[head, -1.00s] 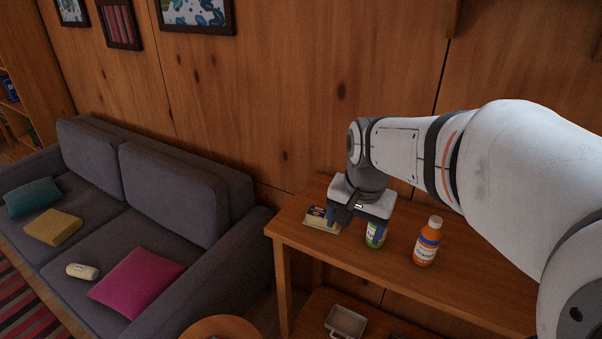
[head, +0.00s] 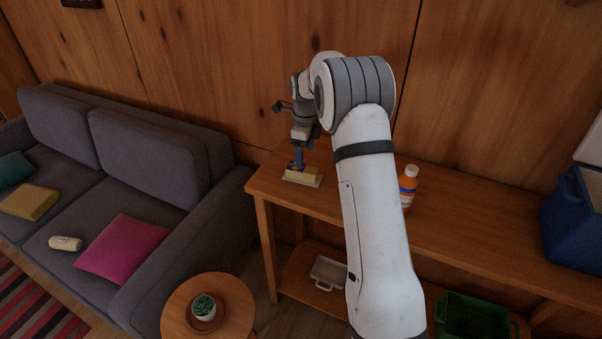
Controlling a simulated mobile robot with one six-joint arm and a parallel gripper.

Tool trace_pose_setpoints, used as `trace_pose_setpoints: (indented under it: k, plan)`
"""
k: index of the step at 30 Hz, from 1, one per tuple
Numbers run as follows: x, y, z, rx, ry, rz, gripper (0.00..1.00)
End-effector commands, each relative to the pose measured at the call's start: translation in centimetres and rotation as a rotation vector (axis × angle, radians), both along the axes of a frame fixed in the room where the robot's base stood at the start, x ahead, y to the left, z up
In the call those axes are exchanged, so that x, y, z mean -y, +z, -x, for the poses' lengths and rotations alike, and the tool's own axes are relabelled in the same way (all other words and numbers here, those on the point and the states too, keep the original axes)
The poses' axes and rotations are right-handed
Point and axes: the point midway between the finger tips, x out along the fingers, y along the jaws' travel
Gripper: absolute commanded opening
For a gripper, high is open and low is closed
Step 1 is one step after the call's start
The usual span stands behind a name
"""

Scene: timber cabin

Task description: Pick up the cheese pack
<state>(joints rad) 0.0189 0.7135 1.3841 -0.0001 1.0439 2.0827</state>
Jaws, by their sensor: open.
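The cheese pack (head: 302,178), a small yellow block with a paler flat edge, lies on the wooden side table (head: 268,184) near its left end. My gripper (head: 298,168) points down right at the pack, with its fingertips at the pack's back left part. The jaws are open. I cannot tell from this view whether the fingers straddle the pack or touch it.
An orange bottle (head: 408,184) stands on the table to the right, partly behind my arm. A blue cooler (head: 572,222) stands at the far right. A round stool with a potted plant (head: 203,306) stands in front.

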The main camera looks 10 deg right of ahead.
Motion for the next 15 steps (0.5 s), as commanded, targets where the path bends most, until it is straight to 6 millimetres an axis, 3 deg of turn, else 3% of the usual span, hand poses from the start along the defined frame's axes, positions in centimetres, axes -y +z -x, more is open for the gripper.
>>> trace_pose_setpoints:
  k: [15]
  plan:
    - [-0.9,-6.4,0.6,-0.002,0.004,0.000,0.78]
